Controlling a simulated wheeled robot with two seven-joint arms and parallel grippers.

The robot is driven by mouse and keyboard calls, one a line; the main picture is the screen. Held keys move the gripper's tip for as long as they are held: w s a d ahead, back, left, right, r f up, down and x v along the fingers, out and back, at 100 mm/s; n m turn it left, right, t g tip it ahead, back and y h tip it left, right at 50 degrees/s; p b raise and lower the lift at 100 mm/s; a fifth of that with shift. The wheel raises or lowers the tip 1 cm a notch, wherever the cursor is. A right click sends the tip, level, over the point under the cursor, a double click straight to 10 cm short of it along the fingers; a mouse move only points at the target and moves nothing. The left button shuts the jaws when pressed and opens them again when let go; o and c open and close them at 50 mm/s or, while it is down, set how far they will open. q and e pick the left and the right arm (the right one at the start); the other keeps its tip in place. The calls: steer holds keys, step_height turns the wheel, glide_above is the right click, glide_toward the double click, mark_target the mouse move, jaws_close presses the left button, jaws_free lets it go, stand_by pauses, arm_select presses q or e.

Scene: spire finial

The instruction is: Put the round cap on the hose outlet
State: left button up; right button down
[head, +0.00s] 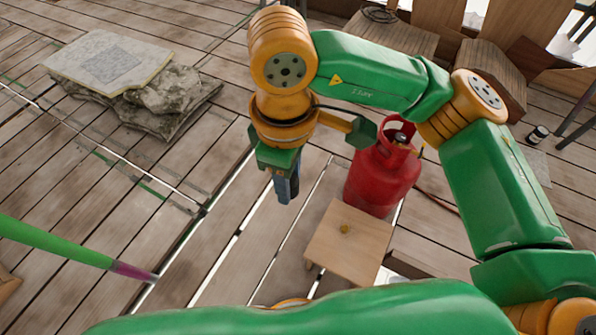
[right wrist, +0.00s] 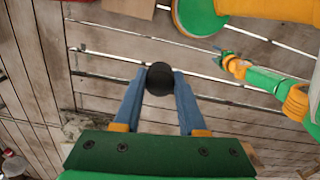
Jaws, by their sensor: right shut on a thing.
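My right gripper (head: 287,196) hangs fingers-down left of the red gas cylinder (head: 372,182) in the head view. Its blue fingers are shut on a round black cap (right wrist: 159,79), held at the fingertips in the right wrist view. The cap shows only as a dark edge beside the fingers in the head view. The cylinder's valve (head: 402,138) sits inside its collar. I cannot tell for sure which part is the hose outlet. My left gripper (right wrist: 222,54) seems to show small in the right wrist view; its fingers are too small to read.
A green pole with a purple end (head: 135,271) comes in at left. Stone slabs (head: 110,62) lie far left. Plank floor between is mostly clear.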

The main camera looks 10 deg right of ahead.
steer(key=shift+d+r, duration=0.1)
steer(key=s+d+r+m, duration=0.1)
steer(key=d+r+m, duration=0.5)
steer(key=m, duration=0.2)
steer(key=shift+s+d+r, duration=0.15)
steer(key=shift+d+r, duration=0.05)
steer(key=shift+r, duration=0.05)
steer(key=w+a+m, duration=0.2)
steer(key=a+m, duration=0.2)
steer(key=a, duration=0.4)
steer(key=shift+w+m, duration=0.25)
steer(key=shift+m, duration=0.05)
steer(key=shift+f, duration=0.1)
